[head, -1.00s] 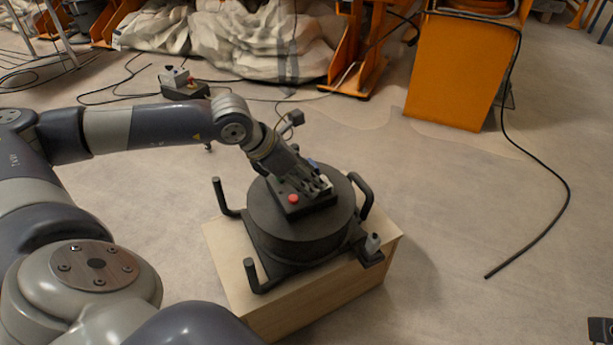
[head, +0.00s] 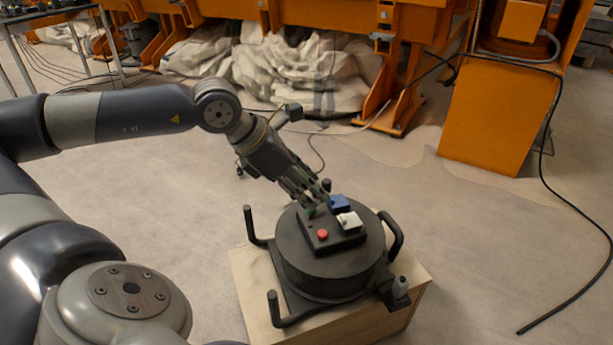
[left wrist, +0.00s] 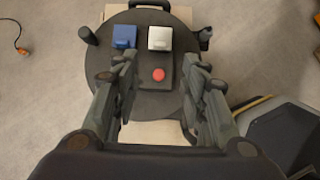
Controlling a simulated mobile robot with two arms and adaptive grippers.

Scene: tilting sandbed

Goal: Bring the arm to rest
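My left arm comes in from the left in the head view. Its gripper (head: 312,200) is just above the back-left side of a black control box (head: 336,228). In the left wrist view the gripper's fingers (left wrist: 160,80) are apart with nothing between them. The box carries a red button (head: 322,234), a white switch block (head: 349,222), a blue switch block (head: 339,203) and a green part (head: 311,212) partly behind the fingers. The red button (left wrist: 158,74) shows between the fingers in the left wrist view. My right gripper is not in view.
The box sits on a round black drum (head: 330,268) with upright handles, on a wooden crate (head: 400,322). Orange machinery (head: 495,115) and pale sacks (head: 290,72) stand behind. A black cable (head: 578,290) lies at right. Floor around the crate is mostly clear.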

